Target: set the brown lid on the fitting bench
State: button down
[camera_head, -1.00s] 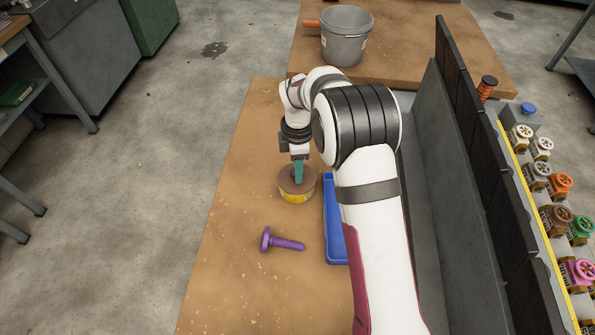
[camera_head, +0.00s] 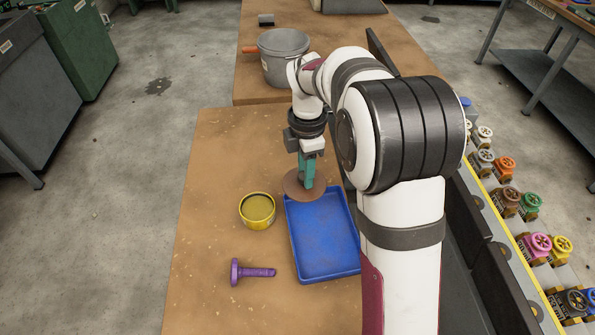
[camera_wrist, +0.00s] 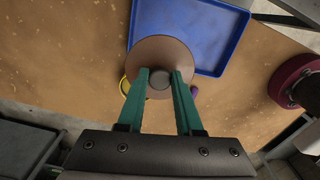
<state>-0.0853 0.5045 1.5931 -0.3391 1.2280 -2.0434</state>
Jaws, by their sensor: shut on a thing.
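My gripper (camera_head: 308,172) is shut on the brown lid (camera_head: 293,187) and holds it over the far left corner of the blue tray. In the wrist view the green fingers (camera_wrist: 160,82) grip the grey knob of the round brown lid (camera_wrist: 160,52). The yellow tin (camera_head: 257,211) stands open on the wooden bench (camera_head: 215,150), left of the lid and apart from it. The lid partly covers the tin in the wrist view.
An empty blue tray (camera_head: 325,250) lies on the bench. A purple bolt-like piece (camera_head: 252,272) lies near the front. A grey bucket (camera_head: 283,55) stands on the far bench. Coloured valves (camera_head: 508,168) line a rack at right. The bench's left side is clear.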

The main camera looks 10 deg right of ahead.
jog(key=shift+a, duration=0.1)
dwell(0.3)
jog(key=shift+n, duration=0.5)
jog(key=w+a+f, duration=0.1)
jog(key=a+f, duration=0.2)
jog(key=a, duration=0.4)
jog(key=w+a+f, duration=0.2)
jog(key=a+f, duration=0.1)
jog(key=a, duration=0.5)
jog(key=w+a+f, duration=0.2)
jog(key=a+f, duration=0.2)
jog(key=a, duration=0.4)
jog(key=shift+w+a+f, duration=0.1)
jog(key=shift+w+a, duration=0.1)
jog(key=shift+a, duration=0.05)
jog(key=shift+a+f, duration=0.25)
jog(key=shift+f, duration=1.9)
jog(key=c, duration=0.6)
grip_release()
jog(key=shift+f, duration=0.1)
